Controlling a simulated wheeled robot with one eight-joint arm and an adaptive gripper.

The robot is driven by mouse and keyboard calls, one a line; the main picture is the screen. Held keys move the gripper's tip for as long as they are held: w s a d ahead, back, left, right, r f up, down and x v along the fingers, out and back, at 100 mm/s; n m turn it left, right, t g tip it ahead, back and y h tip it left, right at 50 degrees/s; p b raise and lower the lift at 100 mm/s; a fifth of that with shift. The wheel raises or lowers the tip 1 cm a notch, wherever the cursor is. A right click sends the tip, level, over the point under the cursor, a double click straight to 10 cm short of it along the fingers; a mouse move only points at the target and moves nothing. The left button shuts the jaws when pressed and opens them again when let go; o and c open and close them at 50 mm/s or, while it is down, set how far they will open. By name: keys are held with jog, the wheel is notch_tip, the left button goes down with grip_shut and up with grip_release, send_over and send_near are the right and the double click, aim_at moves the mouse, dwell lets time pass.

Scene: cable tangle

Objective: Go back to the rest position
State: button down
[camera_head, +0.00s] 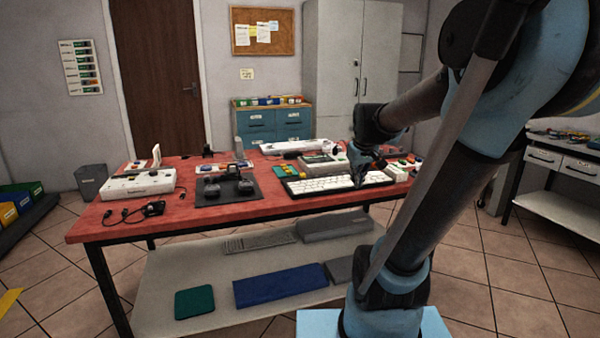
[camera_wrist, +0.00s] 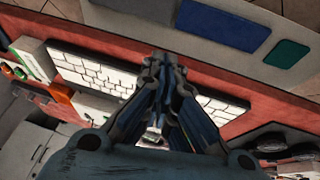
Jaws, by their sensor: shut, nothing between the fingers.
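My gripper (camera_wrist: 163,60) is shut and empty in the wrist view, its fingertips together over the white keyboard (camera_wrist: 88,72). In the head view my gripper (camera_head: 362,180) is small and dark, partly hidden by my wrist, above the right part of the keyboard (camera_head: 325,185). I cannot tell the exact gap between the fingertips and the keys. My arm reaches from the right side of the head view out over the table.
A lower shelf (camera_head: 185,265) carries flat blue and green items. A side bench (camera_head: 560,210) stands right.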

jog(key=s+f+m+g, duration=0.1)
jog(key=s+f, duration=0.5)
jog(key=s, duration=0.4)
jog(key=s+f+m+g, duration=0.1)
jog(key=s+f+m, duration=0.1)
jog(key=s+f, duration=0.4)
jog(key=s, duration=0.5)
jog(key=shift+m+g, duration=0.3)
jog(key=shift+g, duration=0.1)
jog(key=shift+w+f, duration=0.25)
jog(key=shift+w, duration=0.2)
